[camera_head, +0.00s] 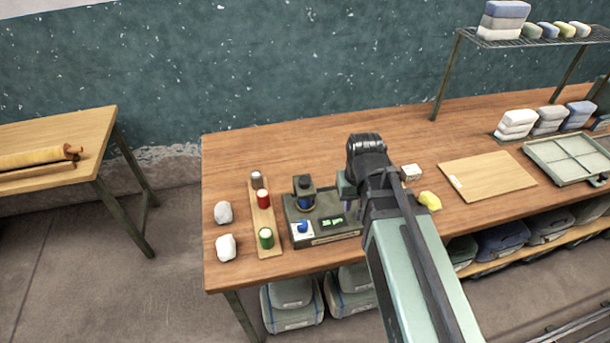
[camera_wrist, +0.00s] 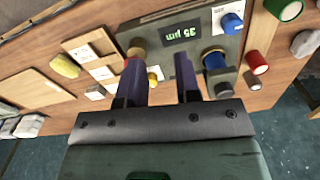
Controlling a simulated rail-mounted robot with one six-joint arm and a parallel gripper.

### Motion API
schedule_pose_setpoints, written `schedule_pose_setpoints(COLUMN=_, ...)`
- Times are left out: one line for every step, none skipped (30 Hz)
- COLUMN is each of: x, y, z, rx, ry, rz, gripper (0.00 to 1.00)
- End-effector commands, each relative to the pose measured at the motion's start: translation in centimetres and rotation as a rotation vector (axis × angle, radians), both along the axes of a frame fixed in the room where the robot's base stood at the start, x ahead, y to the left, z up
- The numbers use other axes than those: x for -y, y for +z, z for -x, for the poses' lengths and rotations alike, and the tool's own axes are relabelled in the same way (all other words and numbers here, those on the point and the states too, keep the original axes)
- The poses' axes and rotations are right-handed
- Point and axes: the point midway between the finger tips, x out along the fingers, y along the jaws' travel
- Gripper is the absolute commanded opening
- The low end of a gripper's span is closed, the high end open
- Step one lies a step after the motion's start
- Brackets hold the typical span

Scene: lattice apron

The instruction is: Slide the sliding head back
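The instrument (camera_head: 335,228) is a dark green box with a green display near the front left of the wooden bench. A dark upright head with a blue band (camera_head: 304,193) stands at its back left; I take this as the sliding head. It also shows in the wrist view (camera_wrist: 215,68), right of my fingers. My gripper (camera_head: 345,190) hangs at the instrument's right back side. In the wrist view my gripper (camera_wrist: 160,82) is open, its two purple-grey fingers apart. A small yellow knob (camera_wrist: 153,73) shows between them. Contact with the instrument cannot be told.
A wooden strip (camera_head: 256,222) with grey, red and green capped cylinders lies left of the instrument. Two white lumps (camera_head: 224,212) lie farther left. A yellow lump (camera_head: 430,200), a small white block (camera_head: 411,172) and a board (camera_head: 487,176) lie to the right.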

Motion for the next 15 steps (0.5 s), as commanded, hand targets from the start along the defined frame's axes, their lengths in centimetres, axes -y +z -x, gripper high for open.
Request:
schedule_pose_setpoints(x=-4.0, y=3.9, z=-5.0, rx=0.000, ry=0.104, rz=-0.003, gripper=0.38)
schedule_pose_setpoints(x=-6.3, y=4.7, z=-7.0, rx=-0.001, ry=0.180, rz=-0.006, gripper=0.43)
schedule_pose_setpoints(x=-9.0, y=5.4, z=-9.5, rx=-0.004, ry=0.282, rz=-0.008, gripper=0.49)
schedule_pose_setpoints(x=-10.8, y=5.8, z=-11.1, rx=-0.005, ry=0.356, rz=-0.011, gripper=0.54)
schedule_pose_setpoints(x=-12.2, y=5.9, z=-12.6, rx=-0.006, ry=0.428, rz=-0.013, gripper=0.58)
schedule_pose_setpoints(x=-12.7, y=5.2, z=-13.9, rx=-0.006, ry=0.504, rz=-0.016, gripper=0.64)
schedule_pose_setpoints(x=-12.5, y=4.9, z=-13.9, rx=-0.007, ry=0.544, rz=-0.017, gripper=0.65)
schedule_pose_setpoints(x=-12.3, y=4.8, z=-13.5, rx=-0.007, ry=0.572, rz=-0.018, gripper=0.65)
schedule_pose_setpoints(x=-12.2, y=4.8, z=-13.1, rx=-0.006, ry=0.592, rz=-0.018, gripper=0.65)
schedule_pose_setpoints(x=-12.2, y=4.7, z=-13.1, rx=-0.006, ry=0.597, rz=-0.018, gripper=0.65)
schedule_pose_setpoints(x=-12.2, y=4.7, z=-13.0, rx=-0.006, ry=0.598, rz=-0.018, gripper=0.65)
schedule_pose_setpoints(x=-12.1, y=4.5, z=-13.0, rx=-0.006, ry=0.596, rz=-0.018, gripper=0.65)
schedule_pose_setpoints(x=-12.1, y=4.3, z=-13.0, rx=-0.006, ry=0.596, rz=-0.018, gripper=0.65)
schedule_pose_setpoints(x=-12.1, y=4.1, z=-13.0, rx=-0.006, ry=0.595, rz=-0.018, gripper=0.65)
schedule_pose_setpoints(x=-12.1, y=3.6, z=-13.0, rx=-0.006, ry=0.595, rz=-0.018, gripper=0.65)
